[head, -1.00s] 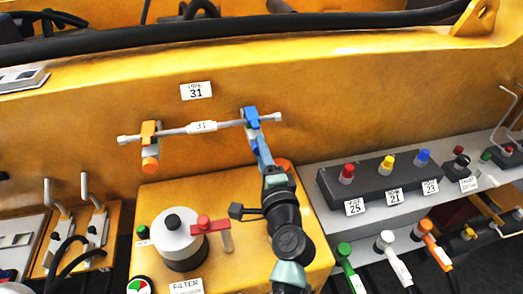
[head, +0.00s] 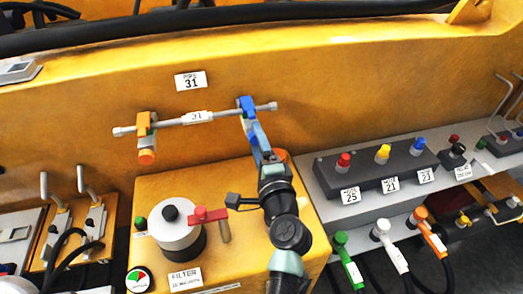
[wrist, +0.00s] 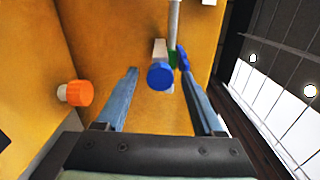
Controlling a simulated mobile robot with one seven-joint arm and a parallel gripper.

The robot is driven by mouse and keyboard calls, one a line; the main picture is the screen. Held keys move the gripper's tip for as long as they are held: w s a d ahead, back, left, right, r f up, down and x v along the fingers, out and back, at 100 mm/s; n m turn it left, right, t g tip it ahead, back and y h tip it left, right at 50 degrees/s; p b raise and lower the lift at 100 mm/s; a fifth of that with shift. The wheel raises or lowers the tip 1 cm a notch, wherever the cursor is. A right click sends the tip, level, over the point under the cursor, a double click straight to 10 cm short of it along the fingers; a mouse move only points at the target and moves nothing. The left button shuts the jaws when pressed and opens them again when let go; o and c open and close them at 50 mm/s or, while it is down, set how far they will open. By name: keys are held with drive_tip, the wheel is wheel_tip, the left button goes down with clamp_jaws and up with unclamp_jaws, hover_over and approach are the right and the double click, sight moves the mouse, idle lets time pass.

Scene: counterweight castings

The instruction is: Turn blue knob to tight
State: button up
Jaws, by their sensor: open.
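The blue knob (wrist: 160,77) shows in the wrist view as a round blue disc facing the camera, between the spread fingers of my gripper (wrist: 158,64). A gap shows on its left side; the right fingertip looks nearer, and I cannot tell whether it touches. In the head view, the blue clamp (head: 247,103) grips the right part of the pipe (head: 196,118) tagged 31. My open gripper (head: 254,133) reaches up just below that clamp and hides most of the knob there. A white pointer-like block (wrist: 159,48) is behind the knob.
An orange clamp (head: 145,124) with an orange knob (head: 146,157) holds the pipe's left part. Below are a grey filter (head: 178,238) with a red handle (head: 207,214) and a dark box of coloured buttons (head: 372,170). The yellow wall stands close behind the pipe.

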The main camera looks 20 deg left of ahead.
drive_tip(key=b+v, duration=0.2)
drive_tip(key=v, duration=1.1)
drive_tip(key=shift+w, duration=0.1)
drive_tip(key=w+d+r+n+t+h, duration=0.15)
drive_tip(key=r+n, duration=0.25)
drive_tip(key=r, duration=0.7)
drive_tip(key=w+d+r+n+t+h, duration=0.1)
drive_tip(key=d+r+n+t, duration=0.2)
drive_tip(key=r, duration=0.7)
drive_tip(key=s+d+r+n+t+h, duration=0.2)
drive_tip(key=s+r+t+h, duration=0.1)
drive_tip(key=r, duration=0.8)
drive_tip(key=s+d+r+n+t+h, duration=0.3)
drive_tip(key=s+r, duration=0.5)
drive_tip(key=r, duration=0.3)
drive_tip(key=shift+r+t+h, duration=0.25)
drive_tip(key=shift+t+h, duration=0.5)
drive_tip(key=shift+t, duration=0.2)
drive_tip(key=shift+d, duration=0.15)
